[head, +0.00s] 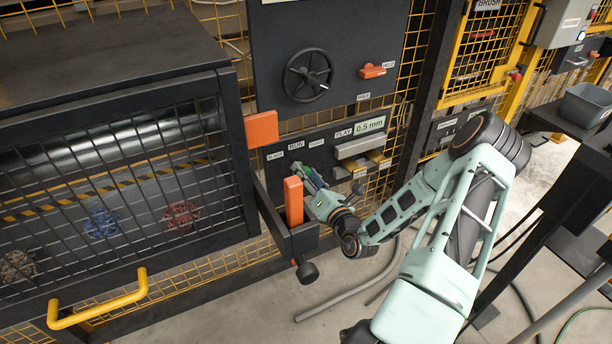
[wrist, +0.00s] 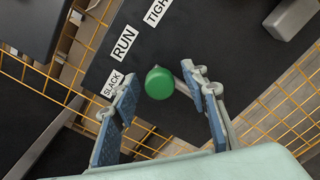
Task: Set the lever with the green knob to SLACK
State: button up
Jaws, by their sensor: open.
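The lever's round green knob (wrist: 159,83) shows in the wrist view, between the two blue finger pads of my gripper (wrist: 161,77). The fingers are spread, with a gap visible on both sides of the knob. A grey stem (wrist: 184,84) runs right from the knob and is partly hidden behind the right finger. The labels SLACK (wrist: 113,84), RUN (wrist: 123,43) and TIGHT (wrist: 157,10) lie on the dark panel to the left of and above the knob. I cannot tell which label the lever points at. In the head view my gripper (head: 312,180) is at the panel, largely covering the lever.
An orange block (head: 293,201) on a dark frame stands just left of my gripper, with another orange block (head: 261,129) above. A grey drawer-like ledge (head: 360,146) juts out at right. A black handwheel (head: 308,75) is higher up. A mesh-fronted machine (head: 120,180) fills the left.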

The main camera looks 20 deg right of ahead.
jog(key=shift+w, duration=0.1)
grip_shut()
dwell(0.3)
